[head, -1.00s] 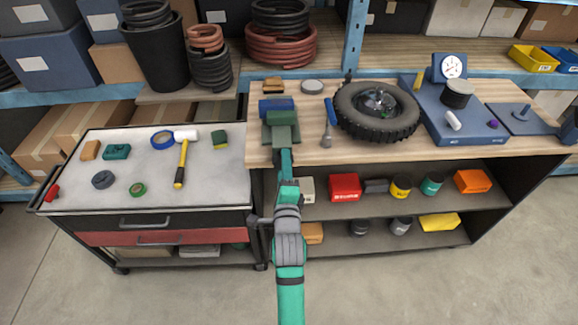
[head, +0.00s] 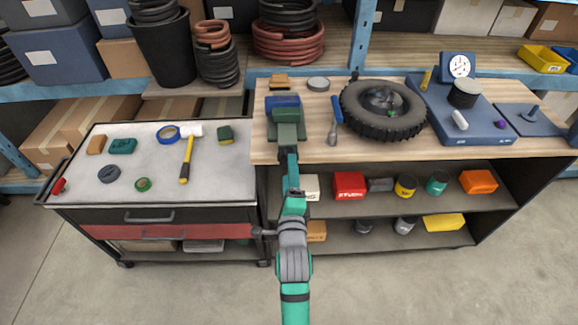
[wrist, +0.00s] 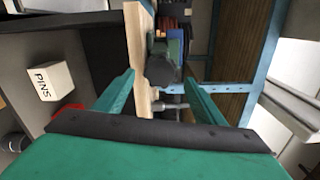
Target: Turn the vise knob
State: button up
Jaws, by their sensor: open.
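The vise (head: 284,105) stands near the left front edge of the bench top, with a blue part behind and a dark green body in front. In the wrist view, its grey rounded front part (wrist: 160,70), which seems to be the knob, lies ahead between my fingers. My gripper (head: 289,152) is at the bench's front edge, just in front of the vise. In the wrist view, my gripper's (wrist: 160,78) two teal fingers are apart with nothing held between them. I cannot tell whether they touch the knob.
A blue-handled tool (head: 336,112) lies right of the vise, beside a wheel (head: 352,115). The bench top's edge (wrist: 135,45) runs close to my fingers. A white PINS box (wrist: 42,81) sits on the shelf below. A tool cart (head: 215,175) stands left.

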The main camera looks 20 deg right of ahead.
jog(key=v, duration=0.7)
jog(key=shift+a, duration=0.1)
dwell(0.4)
jog(key=s+a+f+n+g+y, duration=0.1)
jog(key=s+a+f+n, duration=0.4)
jog(key=s+n, duration=0.15)
jog(key=s+a+f+n+y, duration=0.2)
jog(key=s+a+f+n, duration=0.25)
jog(key=s, duration=0.35)
jog(key=s+a+f+n+y, duration=0.1)
jog(key=s+a+n, duration=0.1)
jog(key=s+n, duration=0.4)
jog(key=s+a+n+g+y, duration=0.1)
jog(key=s+a+n, duration=0.2)
jog(key=s+n, duration=0.3)
jog(key=s, duration=0.5)
jog(key=shift+s+a+f, duration=0.2)
jog(key=shift+a+f, duration=0.1)
jog(key=shift+f, duration=0.1)
